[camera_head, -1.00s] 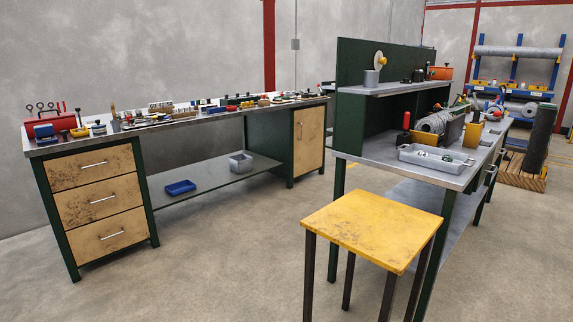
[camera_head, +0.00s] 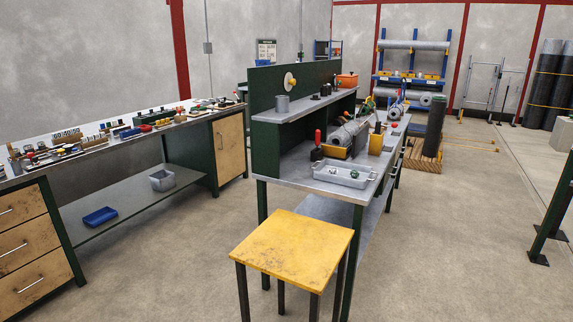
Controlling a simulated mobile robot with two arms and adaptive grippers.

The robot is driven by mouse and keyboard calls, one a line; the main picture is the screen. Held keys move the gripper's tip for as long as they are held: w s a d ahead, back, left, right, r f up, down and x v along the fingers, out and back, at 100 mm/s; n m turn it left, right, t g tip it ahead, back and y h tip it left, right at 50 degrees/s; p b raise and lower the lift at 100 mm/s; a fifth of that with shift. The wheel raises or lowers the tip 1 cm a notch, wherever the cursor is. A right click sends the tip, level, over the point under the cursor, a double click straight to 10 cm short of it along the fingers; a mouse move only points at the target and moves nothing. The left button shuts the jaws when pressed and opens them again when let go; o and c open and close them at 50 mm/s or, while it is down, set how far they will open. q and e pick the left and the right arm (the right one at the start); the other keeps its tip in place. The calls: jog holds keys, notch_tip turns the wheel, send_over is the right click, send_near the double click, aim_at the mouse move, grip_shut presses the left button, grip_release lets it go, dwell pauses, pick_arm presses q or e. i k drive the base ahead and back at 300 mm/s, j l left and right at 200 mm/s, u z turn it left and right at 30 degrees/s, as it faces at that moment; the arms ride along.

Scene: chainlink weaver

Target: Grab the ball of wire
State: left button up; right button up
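I cannot make out for certain which thing is the ball of wire. A grey, ribbed coil-like roll (camera_head: 346,134) lies on the middle workbench (camera_head: 292,170), close to its upright back panel. In front of it, a light grey tray (camera_head: 343,180) holds a few small round items, one of them dark green (camera_head: 354,174); they are too small to identify. Neither of my grippers shows in the view.
A yellow-topped stool (camera_head: 293,245) stands before the middle bench. A long tool-covered bench (camera_head: 130,150) runs along the left wall. A blue rack (camera_head: 412,75) holds rolls at the back. The floor at right is mostly clear, with a green post frame (camera_head: 553,215) at the edge.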

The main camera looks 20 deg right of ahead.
aim_at(332, 171)
jog(key=i+l, duration=0.15)
jog(key=l, duration=0.25)
jog(key=i+l, duration=0.2)
jog(key=l, duration=0.15)
jog(key=i+l+u, duration=0.1)
jog(key=l, duration=0.3)
jog(key=i+l, duration=0.25)
jog(key=l, duration=0.15)
jog(key=i+l, duration=0.15)
jog(key=l, duration=0.25)
jog(key=u, duration=0.05)
